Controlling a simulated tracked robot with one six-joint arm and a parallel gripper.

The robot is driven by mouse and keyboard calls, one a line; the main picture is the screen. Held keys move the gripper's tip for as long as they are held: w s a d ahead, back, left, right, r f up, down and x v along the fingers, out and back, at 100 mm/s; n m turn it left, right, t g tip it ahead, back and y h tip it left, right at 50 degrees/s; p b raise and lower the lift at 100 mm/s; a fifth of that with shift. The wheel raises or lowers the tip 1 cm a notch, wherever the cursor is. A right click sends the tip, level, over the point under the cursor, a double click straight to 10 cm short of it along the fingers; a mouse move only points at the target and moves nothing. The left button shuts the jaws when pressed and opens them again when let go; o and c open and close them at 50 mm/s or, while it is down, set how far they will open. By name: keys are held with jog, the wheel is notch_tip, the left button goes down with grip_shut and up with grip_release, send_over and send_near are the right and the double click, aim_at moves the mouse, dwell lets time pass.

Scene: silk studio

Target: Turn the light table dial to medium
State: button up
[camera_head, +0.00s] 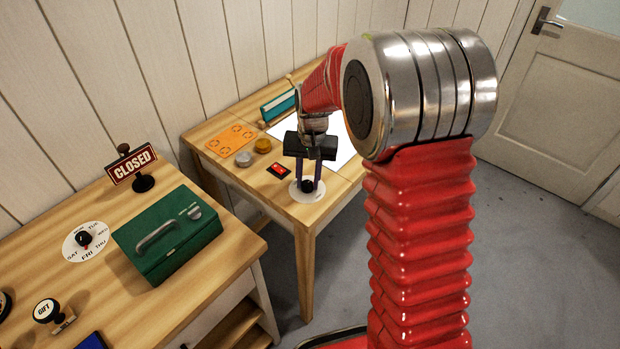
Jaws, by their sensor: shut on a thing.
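The light table dial is a small black knob (308,186) on a round white plate (312,195) near the front corner of the far wooden table. My gripper (307,183) points down over the plate and is shut on the knob, with one finger on each side. Any marks on the plate are too small or covered to read, so I cannot tell the setting. The white light panel (341,150) lies behind my gripper and is partly hidden by my arm.
An orange sheet (232,139), a tan disc (262,146), a grey disc (243,159) and a red-and-black pad (279,171) lie left of the dial. On the near table (150,306) stand a green cash box (180,250), a CLOSED sign (132,165) and a weekday dial (85,240).

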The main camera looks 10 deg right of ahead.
aim_at(311, 182)
jog(key=o, duration=1)
jog(key=shift+o, duration=0.2)
jog(key=shift+r, duration=0.1)
notch_tip(311, 182, up, 14)
jog(key=shift+d+f, duration=0.25)
jog(key=shift+d, duration=0.1)
jog(key=s+r+n+t, duration=0.2)
jog(key=s, duration=1.1)
jog(key=s+r+n+t, duration=0.2)
jog(key=s+t, duration=0.1)
jog(key=s, duration=1)
jog(key=shift+s+r+h, duration=0.3)
jog(key=shift+s+r, duration=0.1)
